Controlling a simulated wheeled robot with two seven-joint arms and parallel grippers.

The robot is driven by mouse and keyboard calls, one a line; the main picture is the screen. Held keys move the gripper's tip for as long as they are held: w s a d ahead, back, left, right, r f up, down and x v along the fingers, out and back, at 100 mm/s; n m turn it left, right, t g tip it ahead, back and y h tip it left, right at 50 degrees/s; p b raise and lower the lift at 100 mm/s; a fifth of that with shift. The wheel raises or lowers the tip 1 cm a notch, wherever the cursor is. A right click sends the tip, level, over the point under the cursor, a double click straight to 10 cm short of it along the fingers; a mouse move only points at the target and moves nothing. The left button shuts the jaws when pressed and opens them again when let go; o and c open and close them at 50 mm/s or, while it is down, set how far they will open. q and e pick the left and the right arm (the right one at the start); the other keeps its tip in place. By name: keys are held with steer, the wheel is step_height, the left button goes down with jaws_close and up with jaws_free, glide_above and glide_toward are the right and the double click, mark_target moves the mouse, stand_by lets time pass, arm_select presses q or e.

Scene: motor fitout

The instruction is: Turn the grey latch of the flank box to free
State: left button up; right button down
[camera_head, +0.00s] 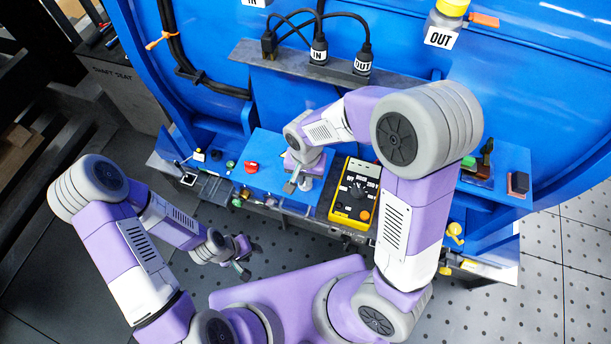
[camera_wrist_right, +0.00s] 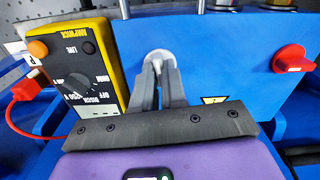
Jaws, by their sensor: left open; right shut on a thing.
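The flank box is the blue box (camera_head: 268,150) in front of the big blue hull; its face (camera_wrist_right: 225,65) fills the middle of the right wrist view. The grey latch (camera_wrist_right: 158,55) is a small, round, pale grey piece on that face. My right gripper (camera_wrist_right: 158,72) is shut on it, and the fingers hide part of it, so I cannot tell its exact angle. In the head view my right gripper (camera_head: 297,186) reaches down onto the box and covers the latch. My left gripper (camera_head: 242,262) is open and empty, low in front of the bench.
A yellow-black meter (camera_head: 354,192) with a dial stands right of my right gripper; it also shows in the wrist view (camera_wrist_right: 75,72). A red handle (camera_head: 251,167) is on the blue box, left of the gripper. Black cables (camera_head: 318,40) hang above.

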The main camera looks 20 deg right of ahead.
steer(key=n, duration=0.8)
steer(key=shift+n, duration=0.4)
steer(key=n+p, duration=0.1)
steer(key=n, duration=0.2)
steer(key=shift+n, duration=2.3)
steer(key=shift+p, duration=0.3)
steer(key=c, duration=1.2)
jaws_free()
